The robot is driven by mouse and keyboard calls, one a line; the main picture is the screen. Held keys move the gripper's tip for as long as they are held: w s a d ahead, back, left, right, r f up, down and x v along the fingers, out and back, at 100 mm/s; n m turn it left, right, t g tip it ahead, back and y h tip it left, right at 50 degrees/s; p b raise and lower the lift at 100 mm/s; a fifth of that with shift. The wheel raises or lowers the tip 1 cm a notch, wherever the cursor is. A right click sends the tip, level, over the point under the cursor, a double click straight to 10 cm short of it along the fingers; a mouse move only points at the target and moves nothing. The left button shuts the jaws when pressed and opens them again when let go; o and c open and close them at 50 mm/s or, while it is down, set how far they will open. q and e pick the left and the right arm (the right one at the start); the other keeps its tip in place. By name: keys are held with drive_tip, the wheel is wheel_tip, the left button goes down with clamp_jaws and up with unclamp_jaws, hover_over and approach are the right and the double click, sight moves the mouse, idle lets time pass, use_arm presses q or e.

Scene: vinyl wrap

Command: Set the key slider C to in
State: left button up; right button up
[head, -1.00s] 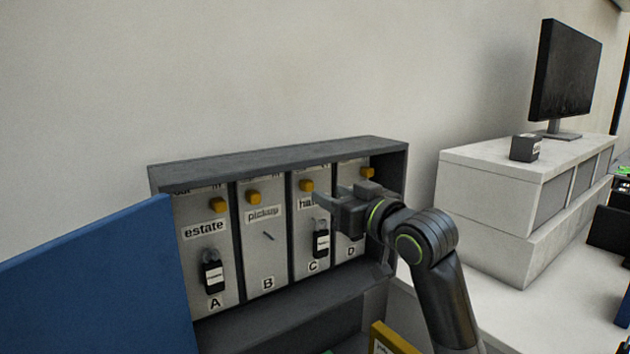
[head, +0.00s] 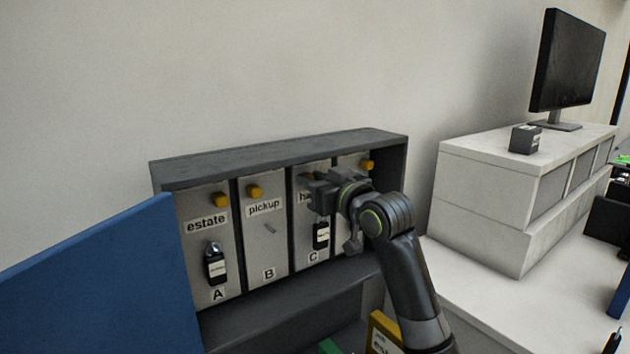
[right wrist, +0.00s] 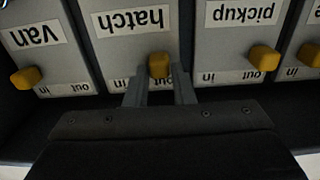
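Slider C is the yellow knob (right wrist: 159,65) on the panel labelled "hatch" (right wrist: 128,20), which the right wrist view shows upside down. The knob sits off-centre, toward the "out" side; the small "in" mark is on the picture-left side there. My right gripper (right wrist: 160,80) has its two fingers apart, one on each side of the knob; I cannot tell whether they touch it. In the head view my right gripper (head: 312,188) covers most of the knob and the C panel's label. My left gripper is not in view.
Slider A (head: 220,199), slider B (head: 254,191) and slider D (head: 368,165) sit close by in the dark cabinet (head: 280,152). Black key fobs (head: 216,268) hang on A and C. A blue panel (head: 95,265) stands at left, a white cabinet (head: 480,195) at right.

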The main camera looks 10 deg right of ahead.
sight(324, 169)
clamp_jaws()
drive_tip(key=d, duration=0.1)
drive_tip(key=w+d, duration=0.1)
drive_tip(key=d, duration=0.1)
drive_tip(key=w+d, duration=0.1)
drive_tip(key=d, duration=0.1)
drive_tip(key=shift+d, duration=0.1)
drive_tip(key=shift+r, duration=0.1)
drive_tip(key=shift+o, duration=2.4)
unclamp_jaws()
drive_tip(key=shift+w+d, duration=0.1)
drive_tip(key=shift+s, duration=0.2)
